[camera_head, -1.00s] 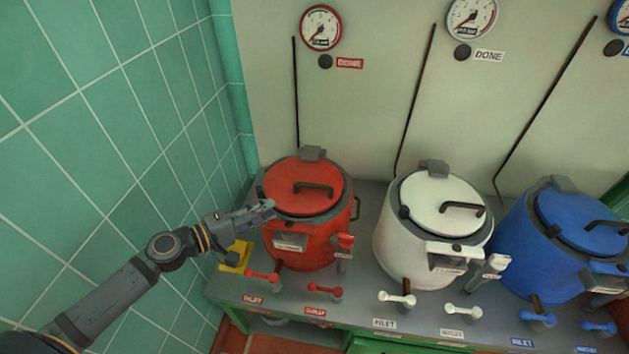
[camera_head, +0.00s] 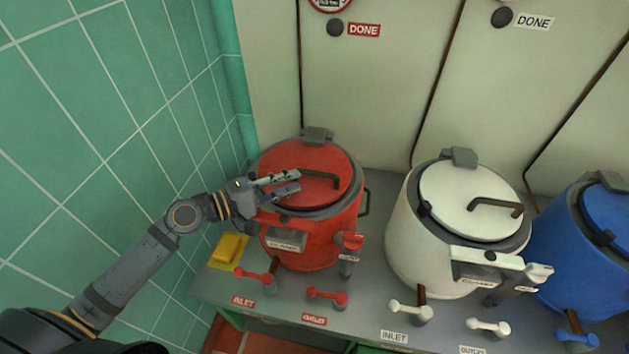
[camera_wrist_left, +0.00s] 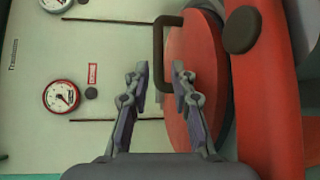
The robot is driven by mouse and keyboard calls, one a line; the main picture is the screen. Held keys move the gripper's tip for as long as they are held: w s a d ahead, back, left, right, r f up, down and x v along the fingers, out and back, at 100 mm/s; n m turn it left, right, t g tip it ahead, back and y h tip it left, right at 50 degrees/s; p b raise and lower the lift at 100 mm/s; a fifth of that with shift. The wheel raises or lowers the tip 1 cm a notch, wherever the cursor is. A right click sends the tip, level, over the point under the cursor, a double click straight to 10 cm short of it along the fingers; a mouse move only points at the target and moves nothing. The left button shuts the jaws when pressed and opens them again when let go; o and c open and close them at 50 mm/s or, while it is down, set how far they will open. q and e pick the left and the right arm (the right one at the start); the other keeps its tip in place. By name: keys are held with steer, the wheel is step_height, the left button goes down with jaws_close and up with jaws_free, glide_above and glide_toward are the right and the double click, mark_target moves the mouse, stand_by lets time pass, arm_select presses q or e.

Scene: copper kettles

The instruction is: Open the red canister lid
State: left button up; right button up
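The red canister (camera_head: 302,243) stands at the left of the counter, its red lid (camera_head: 338,193) lying shut on top. A dark bar handle (camera_head: 322,178) crosses the lid. My left gripper (camera_head: 287,183) is over the left part of the lid, its fingertips by the handle's left end. In the left wrist view the two fingers (camera_wrist_left: 160,82) are apart, with the handle (camera_wrist_left: 158,45) showing in the gap and just beyond the tips. I cannot tell if they touch it. My right gripper is not in view.
A white canister (camera_head: 440,252) and a blue canister (camera_head: 560,255) stand to the right. A green tiled wall (camera_head: 100,120) is close on the left.

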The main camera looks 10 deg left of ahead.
mark_target(314, 171)
arm_select(q)
steer(key=b+x, duration=0.1)
steer(key=x, duration=0.6)
steer(key=shift+d+r, duration=0.1)
steer(key=shift+d, duration=0.05)
jaws_close()
